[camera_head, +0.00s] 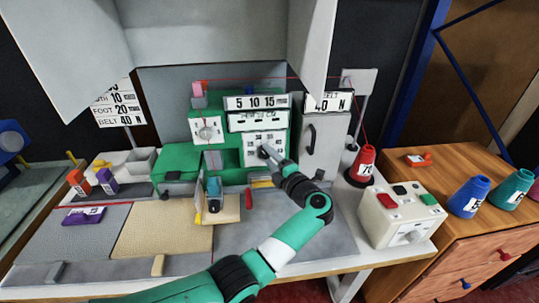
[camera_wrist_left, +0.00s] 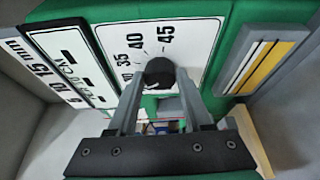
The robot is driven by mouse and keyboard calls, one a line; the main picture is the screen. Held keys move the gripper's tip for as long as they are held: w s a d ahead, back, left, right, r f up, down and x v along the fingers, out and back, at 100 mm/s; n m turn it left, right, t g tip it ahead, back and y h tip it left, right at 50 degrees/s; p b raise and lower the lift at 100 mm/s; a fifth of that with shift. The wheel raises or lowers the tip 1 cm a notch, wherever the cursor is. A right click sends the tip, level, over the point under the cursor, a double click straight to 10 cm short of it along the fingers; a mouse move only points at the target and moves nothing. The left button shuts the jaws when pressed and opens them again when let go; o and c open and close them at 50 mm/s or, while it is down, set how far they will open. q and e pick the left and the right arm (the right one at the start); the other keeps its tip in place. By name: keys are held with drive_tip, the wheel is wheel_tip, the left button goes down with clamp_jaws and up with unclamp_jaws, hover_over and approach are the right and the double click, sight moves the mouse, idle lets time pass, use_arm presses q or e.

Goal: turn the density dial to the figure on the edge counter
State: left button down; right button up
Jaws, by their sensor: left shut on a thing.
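The density dial is a black knob (camera_wrist_left: 158,72) on a white plate (camera_wrist_left: 196,40) with figures around it; 35, 40 and 45 are legible in the left wrist view. The plate (camera_head: 251,156) sits low on the front of the green machine (camera_head: 178,158). My left gripper (camera_head: 268,152) is shut on the knob, with one finger on each side of it (camera_wrist_left: 157,88). The knob's pointer direction cannot be made out. My right gripper is not in view.
A red cone (camera_head: 362,162) and a cream control box (camera_head: 402,212) stand to the right. The grey mat (camera_head: 95,219) has bare room.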

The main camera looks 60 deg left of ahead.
use_arm(q)
drive_tip(key=shift+r+n+t+h+p, duration=0.15)
drive_tip(key=shift+n+h+p, duration=0.35)
drive_tip(key=shift+n+p, duration=0.5)
drive_tip(key=shift+r+n+t+h+p, duration=0.15)
drive_tip(key=shift+n+h+p, duration=0.5)
drive_tip(key=shift+n, duration=0.55)
drive_tip(key=shift+f, duration=0.1)
drive_tip(key=shift+c, duration=1.6)
unclamp_jaws()
drive_tip(key=p+v, duration=0.3)
drive_tip(key=v, duration=0.8)
drive_tip(key=shift+d+p, duration=0.3)
drive_tip(key=shift+d, duration=0.05)
